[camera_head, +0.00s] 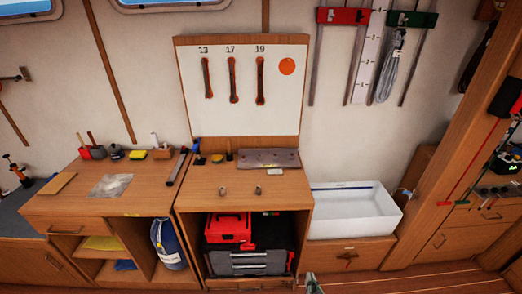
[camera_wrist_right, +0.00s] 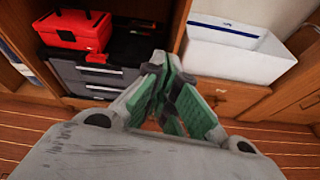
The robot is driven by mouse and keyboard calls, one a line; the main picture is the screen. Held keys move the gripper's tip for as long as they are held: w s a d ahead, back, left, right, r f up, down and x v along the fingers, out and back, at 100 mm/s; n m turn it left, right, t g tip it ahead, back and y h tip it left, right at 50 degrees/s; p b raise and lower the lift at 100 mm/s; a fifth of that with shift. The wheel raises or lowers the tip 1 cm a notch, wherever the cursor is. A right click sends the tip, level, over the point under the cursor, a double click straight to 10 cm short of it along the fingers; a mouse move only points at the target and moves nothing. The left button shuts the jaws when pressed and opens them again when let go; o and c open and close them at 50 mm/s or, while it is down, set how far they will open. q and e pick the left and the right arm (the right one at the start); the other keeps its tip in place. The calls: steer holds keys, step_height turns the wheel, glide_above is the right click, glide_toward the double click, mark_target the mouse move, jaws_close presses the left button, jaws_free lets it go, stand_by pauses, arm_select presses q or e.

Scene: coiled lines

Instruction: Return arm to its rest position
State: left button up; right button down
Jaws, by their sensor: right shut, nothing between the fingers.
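My right gripper (camera_head: 313,284) just shows at the bottom edge of the head view, in front of the workbench. In the right wrist view the same gripper (camera_wrist_right: 167,92) is grey with green pads, and its fingers are together with nothing between them. It is apart from the cabinet and the white bin and touches nothing that I can see. My left gripper is not in view.
A wooden workbench (camera_head: 230,192) stands ahead, with a red toolbox (camera_head: 228,227) on a grey drawer case (camera_head: 247,262) in its open shelf. A white bin (camera_head: 352,211) stands to the right. A pegboard (camera_head: 243,84) holds several wrenches. The striped floor (camera_wrist_right: 25,128) looks clear.

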steer(key=s+d+f+m+g+h+b, duration=0.1)
steer(key=s+d+f+m+g, duration=0.2)
steer(key=s+d+f+m, duration=0.55)
steer(key=s+d+f+m+g+b, duration=0.1)
steer(key=s+d+f+m+g, duration=0.2)
steer(key=d+f+m, duration=0.55)
steer(key=s+d+f+m+g+h+b, duration=0.1)
steer(key=s+d+f+m+g, duration=0.25)
steer(key=s+f+m, duration=0.8)
steer(key=s+d+f+m+g+b, duration=0.2)
steer(key=s+f+b, duration=0.35)
steer(key=f, duration=0.85)
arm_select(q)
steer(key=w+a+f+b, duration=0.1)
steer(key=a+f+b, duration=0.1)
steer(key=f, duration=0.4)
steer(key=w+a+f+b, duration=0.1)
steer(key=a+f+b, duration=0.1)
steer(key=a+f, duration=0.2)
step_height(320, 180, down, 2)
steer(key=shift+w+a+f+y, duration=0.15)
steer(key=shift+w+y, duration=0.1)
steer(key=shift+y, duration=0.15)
arm_select(e)
steer(key=s+a+f+m+g, duration=0.1)
steer(key=s+a+f, duration=0.5)
steer(key=a+f, duration=0.1)
steer(key=shift+s+a+m, duration=0.2)
steer(key=shift+a+m, duration=0.15)
steer(key=shift+a, duration=0.2)
